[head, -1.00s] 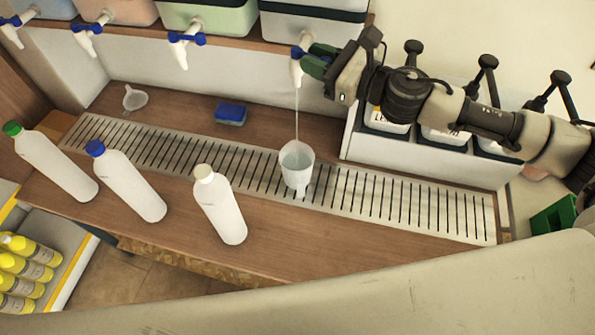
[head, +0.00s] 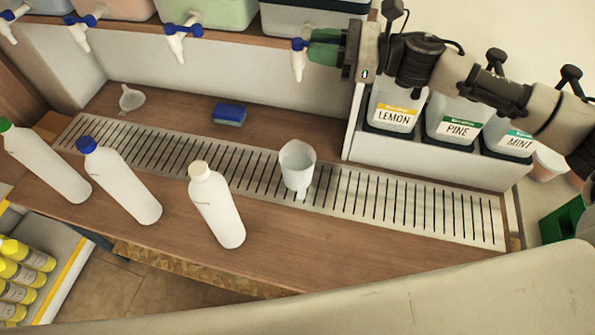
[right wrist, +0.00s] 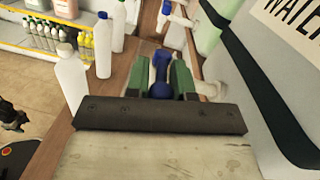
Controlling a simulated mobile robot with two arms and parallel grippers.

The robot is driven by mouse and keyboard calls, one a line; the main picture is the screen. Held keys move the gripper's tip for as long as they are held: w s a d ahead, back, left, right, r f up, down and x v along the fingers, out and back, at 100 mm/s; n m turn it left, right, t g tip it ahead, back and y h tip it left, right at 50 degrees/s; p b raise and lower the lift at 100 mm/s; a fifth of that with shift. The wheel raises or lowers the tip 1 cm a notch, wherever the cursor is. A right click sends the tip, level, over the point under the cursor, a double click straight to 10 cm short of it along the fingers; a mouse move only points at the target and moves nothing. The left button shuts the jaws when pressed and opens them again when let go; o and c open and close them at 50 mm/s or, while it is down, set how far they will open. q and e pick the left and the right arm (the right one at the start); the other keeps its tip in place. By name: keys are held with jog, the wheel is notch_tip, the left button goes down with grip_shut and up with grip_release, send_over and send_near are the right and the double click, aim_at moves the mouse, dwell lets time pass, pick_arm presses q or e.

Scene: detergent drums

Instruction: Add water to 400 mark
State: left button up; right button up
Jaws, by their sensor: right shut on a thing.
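A clear measuring cup (head: 297,168) stands upright on the slotted drain grate, with liquid inside; its scale is too small to read. Above it is a white tap (head: 298,62) with a blue handle, fixed under the water drum (head: 300,28). No stream falls from the tap. My right gripper (head: 318,48) comes in from the right and its green fingers are shut on the blue tap handle. The right wrist view shows the handle (right wrist: 161,88) between the two fingers. The cup is hidden there. My left gripper is not in view.
White bottles with green, blue and cream caps (head: 216,205) stand along the front of the counter. A blue sponge (head: 230,114) and a white funnel (head: 131,98) lie behind the grate (head: 400,205). Lemon, pine and mint containers (head: 395,105) stand at right.

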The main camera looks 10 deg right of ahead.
jog(key=shift+w+d+r, duration=0.2)
jog(key=shift+r, duration=0.15)
jog(key=o, duration=1)
jog(key=shift+f, duration=0.2)
jog(key=shift+c, duration=0.2)
jog(key=shift+w+b, duration=0.1)
jog(key=shift+b, duration=0.2)
jog(key=o, duration=0.4)
jog(key=shift+d+f, duration=0.1)
